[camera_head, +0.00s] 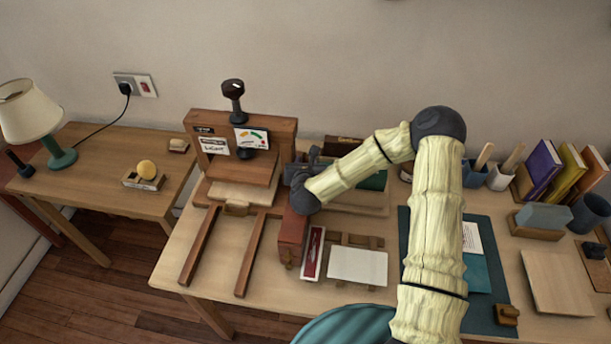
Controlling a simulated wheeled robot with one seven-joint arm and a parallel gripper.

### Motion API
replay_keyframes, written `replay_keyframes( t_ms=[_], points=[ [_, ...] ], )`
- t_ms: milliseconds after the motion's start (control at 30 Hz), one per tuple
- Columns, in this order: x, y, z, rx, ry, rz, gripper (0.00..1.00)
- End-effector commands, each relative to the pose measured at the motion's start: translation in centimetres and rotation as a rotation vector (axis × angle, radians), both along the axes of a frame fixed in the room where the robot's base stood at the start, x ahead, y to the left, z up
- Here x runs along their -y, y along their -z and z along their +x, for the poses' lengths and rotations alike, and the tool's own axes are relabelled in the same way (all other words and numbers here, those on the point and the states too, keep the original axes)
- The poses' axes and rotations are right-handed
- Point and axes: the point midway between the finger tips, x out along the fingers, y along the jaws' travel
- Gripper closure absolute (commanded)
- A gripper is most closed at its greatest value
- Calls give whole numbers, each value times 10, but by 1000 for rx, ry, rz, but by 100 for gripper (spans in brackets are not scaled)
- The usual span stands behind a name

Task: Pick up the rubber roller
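My gripper (305,168), dark grey, is near the middle of the table, just right of the wooden press (243,125). It is above or behind a reddish-brown block (292,238); I cannot tell whether they touch. Its fingers are small and partly hidden by my wrist, so its opening and anything between them are unclear. I cannot pick out the rubber roller for certain. A narrow white tray (313,253) with a red inside holds a thin pale item in front of my gripper. My arm hides part of the table.
A white slab (357,266) lies right of the narrow tray. Books (543,168), cups (499,177) and a pale board (556,283) fill the right side. Two wooden rails (200,245) extend forward from the press.

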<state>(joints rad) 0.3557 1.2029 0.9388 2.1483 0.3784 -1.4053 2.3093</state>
Motion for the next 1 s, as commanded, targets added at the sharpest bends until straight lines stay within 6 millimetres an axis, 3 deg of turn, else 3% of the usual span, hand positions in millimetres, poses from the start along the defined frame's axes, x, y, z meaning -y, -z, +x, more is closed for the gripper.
replay_keyframes(
  t_ms=[267,400,767,1000],
  points=[
    [0,0,0,0,0,0,73],
    [0,0,0,0,0,0,100],
    [0,-3,0,1,1,0,100],
    [1,-33,1,6,2,-1,100]
  ],
)
